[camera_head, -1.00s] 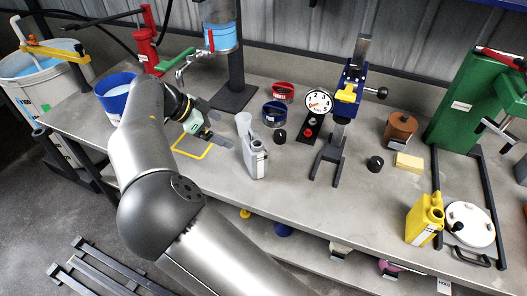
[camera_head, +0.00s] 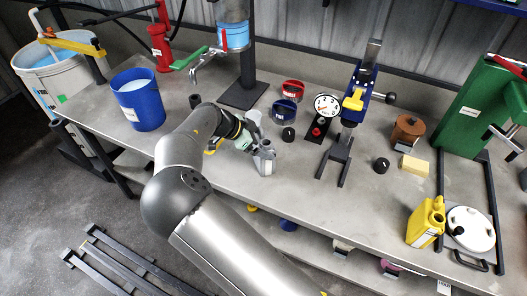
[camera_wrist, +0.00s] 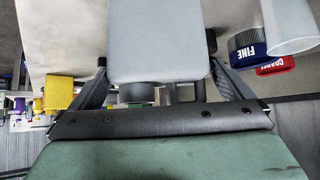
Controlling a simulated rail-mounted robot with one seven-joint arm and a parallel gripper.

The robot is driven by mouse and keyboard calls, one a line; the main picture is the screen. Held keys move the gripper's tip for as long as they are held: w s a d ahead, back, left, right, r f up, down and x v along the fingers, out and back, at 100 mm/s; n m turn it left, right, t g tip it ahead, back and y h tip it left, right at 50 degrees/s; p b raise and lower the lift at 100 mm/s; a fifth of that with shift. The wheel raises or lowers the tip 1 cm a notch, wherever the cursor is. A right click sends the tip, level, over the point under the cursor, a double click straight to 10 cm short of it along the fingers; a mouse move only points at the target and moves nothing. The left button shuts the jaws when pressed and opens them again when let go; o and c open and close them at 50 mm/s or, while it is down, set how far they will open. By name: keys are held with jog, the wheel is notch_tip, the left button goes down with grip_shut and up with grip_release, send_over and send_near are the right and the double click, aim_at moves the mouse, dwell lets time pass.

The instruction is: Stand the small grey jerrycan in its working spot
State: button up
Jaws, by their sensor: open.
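The small grey jerrycan (camera_head: 265,162) stands upright on the bench in the head view, right at the end of my arm. My gripper (camera_head: 254,149) is open and close against its left side. In the wrist view, the jerrycan's pale grey body (camera_wrist: 155,45) fills the top middle between the two spread fingers of my gripper (camera_wrist: 162,88). I cannot tell whether either finger touches it. A yellow floor outline (camera_head: 213,145) on the bench is almost wholly hidden behind my arm.
A translucent cup (camera_head: 254,118) stands just behind the jerrycan. A blue ring (camera_head: 284,113), a red ring (camera_head: 292,91) and a black cap (camera_head: 288,134) are near it. A blue bucket (camera_head: 138,108) stands left, a yellow jerrycan (camera_head: 425,222) right. The bench front is clear.

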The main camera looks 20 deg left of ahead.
jog(key=x, duration=0.3)
jog(key=shift+d+p, duration=0.15)
jog(key=shift+p, duration=0.2)
jog(key=c, duration=0.9)
